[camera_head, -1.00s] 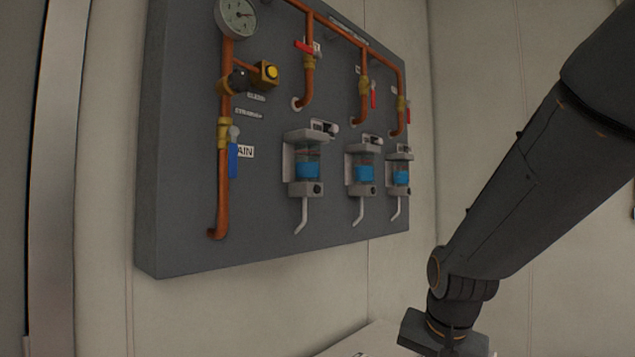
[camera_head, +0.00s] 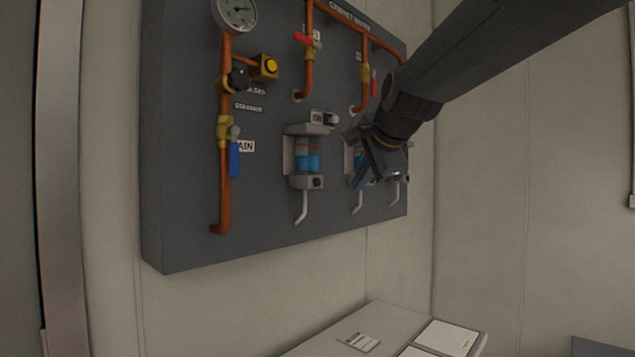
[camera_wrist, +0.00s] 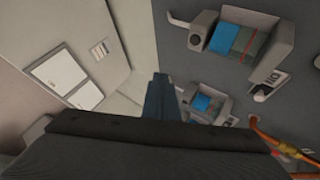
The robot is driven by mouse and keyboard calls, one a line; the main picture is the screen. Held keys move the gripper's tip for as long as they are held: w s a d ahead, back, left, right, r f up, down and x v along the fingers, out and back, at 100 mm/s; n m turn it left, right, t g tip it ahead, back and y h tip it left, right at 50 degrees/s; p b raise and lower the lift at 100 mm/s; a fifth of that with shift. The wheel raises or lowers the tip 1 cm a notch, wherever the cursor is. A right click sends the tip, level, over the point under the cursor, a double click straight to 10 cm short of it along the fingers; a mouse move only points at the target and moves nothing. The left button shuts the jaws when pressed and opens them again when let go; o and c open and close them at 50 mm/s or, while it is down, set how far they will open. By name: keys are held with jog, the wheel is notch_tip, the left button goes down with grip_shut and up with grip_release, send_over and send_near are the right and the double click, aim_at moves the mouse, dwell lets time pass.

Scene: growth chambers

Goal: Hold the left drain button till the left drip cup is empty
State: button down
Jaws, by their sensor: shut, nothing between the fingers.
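The left drip cup (camera_head: 307,155) hangs on the dark wall panel, holding blue liquid. Its round dark drain button (camera_head: 318,182) is at the lower right of its housing, with a pale spout below. My gripper (camera_head: 360,184) is shut and empty, to the right of that button and apart from it, in front of the middle cup, which it partly hides. In the wrist view, my shut fingers (camera_wrist: 161,90) point toward the panel. A round button (camera_wrist: 195,40) is on the upper one.
Copper pipes with red-handled valves run above the cups. A pale bench (camera_head: 400,330) stands below right. The space in front of the panel's left half is clear.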

jog(key=w+a+p, duration=0.3)
jog(key=w+a, duration=0.2)
jog(key=a, duration=0.2)
jog(key=shift+w, duration=0.2)
dwell(0.4)
jog(key=shift+w+f, duration=0.1)
dwell(1.9)
jog(key=shift+w+a+p, duration=0.2)
jog(key=shift+a+p, duration=0.1)
jog(key=shift+p, duration=0.1)
jog(key=shift+w+a, duration=0.2)
jog(key=shift+a, duration=0.05)
dwell(1.6)
jog(key=shift+s+d, duration=0.5)
jog(key=shift+d, duration=0.1)
jog(key=shift+s+d+b, duration=0.4)
jog(key=shift+s+d, duration=0.35)
jog(key=shift+d, duration=0.25)
jog(key=shift+s+d+b, duration=0.4)
jog(key=shift+s+d, duration=0.35)
jog(key=shift+d, duration=0.25)
